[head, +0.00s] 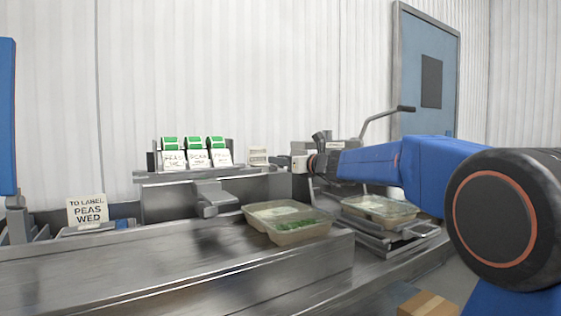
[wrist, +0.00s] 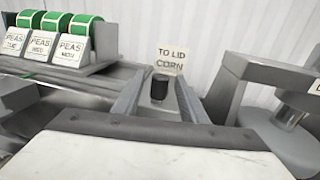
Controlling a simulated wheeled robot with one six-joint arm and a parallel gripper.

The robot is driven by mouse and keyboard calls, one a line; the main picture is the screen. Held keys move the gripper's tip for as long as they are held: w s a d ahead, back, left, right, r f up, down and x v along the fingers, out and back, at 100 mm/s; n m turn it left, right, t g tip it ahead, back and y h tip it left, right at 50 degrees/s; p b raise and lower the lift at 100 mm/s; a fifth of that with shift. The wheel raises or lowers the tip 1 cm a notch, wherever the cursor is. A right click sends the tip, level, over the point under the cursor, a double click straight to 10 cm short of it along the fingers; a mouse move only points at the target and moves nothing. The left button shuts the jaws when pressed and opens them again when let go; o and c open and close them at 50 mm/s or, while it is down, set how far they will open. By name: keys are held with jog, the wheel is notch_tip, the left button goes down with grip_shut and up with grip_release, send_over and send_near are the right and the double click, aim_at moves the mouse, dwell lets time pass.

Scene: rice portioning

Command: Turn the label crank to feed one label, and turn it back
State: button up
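In the wrist view, a short dark upright knob (wrist: 160,87), apparently the label crank's handle, stands between the fingers of my gripper (wrist: 162,84). The fingers are open, with a visible gap on each side of the knob. The crank's arm below the knob is hidden. In the head view my gripper (head: 296,162) reaches left to the right end of the label shelf, and I cannot make out the knob there. The label rolls (head: 194,144), green and white, stand on the shelf with printed labels in front; they also show in the wrist view (wrist: 60,22).
A "TO LID CORN" card (wrist: 171,57) stands behind the knob. A grey machine (wrist: 265,85) is close on the right. A "TO LABEL PEAS WED" card (head: 88,210) is at left.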

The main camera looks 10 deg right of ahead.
jog(key=shift+w+a, duration=0.25)
jog(key=shift+w, duration=0.15)
grip_shut()
jog(key=shift+d, duration=0.1)
jog(key=n+g+y, duration=0.1)
jog(key=d+n+g+y, duration=0.1)
jog(key=y, duration=0.1)
jog(key=w+n+g+y, duration=0.1)
jog(key=shift+d+n+y, duration=0.35)
jog(key=shift+n+y, duration=0.05)
jog(key=shift+w+d+n+g+y, duration=0.25)
jog(key=shift+n+g+y, duration=0.5)
jog(key=shift+g, duration=0.45)
jog(key=shift+w+d+n+g+y, duration=0.2)
jog(key=shift+n+g+y, duration=0.4)
jog(key=shift+n+g, duration=0.45)
jog(key=shift+w+d+n+g+y, duration=0.15)
jog(key=shift+w+n+g+y, duration=0.15)
jog(key=shift+n+g+y, duration=0.75)
jog(key=shift+m+g+h, duration=0.25)
jog(key=shift+g+h, duration=0.05)
jog(key=shift+g, duration=0.1)
